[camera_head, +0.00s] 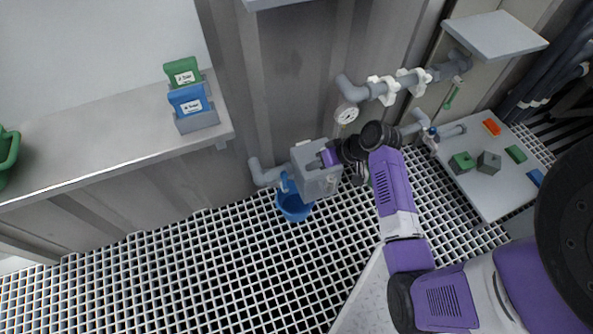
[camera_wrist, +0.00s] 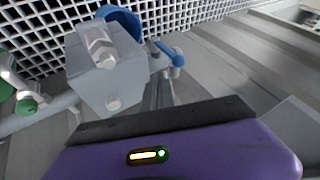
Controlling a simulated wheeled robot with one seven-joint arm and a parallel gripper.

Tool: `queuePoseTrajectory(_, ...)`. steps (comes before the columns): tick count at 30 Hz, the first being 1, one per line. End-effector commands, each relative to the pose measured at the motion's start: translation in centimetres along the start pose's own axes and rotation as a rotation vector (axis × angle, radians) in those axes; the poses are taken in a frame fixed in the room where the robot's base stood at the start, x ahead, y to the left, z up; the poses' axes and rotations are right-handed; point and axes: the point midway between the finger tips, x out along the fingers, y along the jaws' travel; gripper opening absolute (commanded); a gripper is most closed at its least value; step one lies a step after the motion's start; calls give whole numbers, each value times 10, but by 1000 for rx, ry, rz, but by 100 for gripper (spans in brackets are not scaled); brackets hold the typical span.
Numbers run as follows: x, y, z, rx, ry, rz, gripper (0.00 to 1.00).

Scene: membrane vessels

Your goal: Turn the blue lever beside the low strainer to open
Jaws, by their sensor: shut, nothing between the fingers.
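The low strainer is a grey block-shaped body (camera_head: 316,178) on the pipe near the wall in the head view. It also shows at upper left in the wrist view (camera_wrist: 96,75), with bolts on its faces. The blue lever (camera_wrist: 167,50) shows just right of the strainer in the wrist view; in the head view it is a small blue piece (camera_head: 285,183) at the strainer's left side. My gripper (camera_head: 328,158) is shut and empty, over the strainer's upper right. Its fingertips are hard to make out, and I cannot tell whether it touches anything.
A blue bucket (camera_head: 293,208) is below the strainer. A pipe with a gauge (camera_head: 347,113) runs behind my arm. A table (camera_head: 487,190) with coloured blocks is at right. A bench (camera_head: 110,130) with green and blue labelled holders is at left. Grating floor is open in front.

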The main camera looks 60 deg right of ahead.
Motion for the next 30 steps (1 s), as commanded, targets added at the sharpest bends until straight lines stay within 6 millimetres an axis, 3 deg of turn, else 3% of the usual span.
queuePoseTrajectory(5,9,-3,8,-22,-29,-13,0)
queuePoseTrajectory(15,66,-2,10,-22,-27,-11,0)
queuePoseTrajectory(21,91,-3,9,-21,-25,-10,0)
queuePoseTrajectory(30,100,-4,9,-20,-24,-9,0)
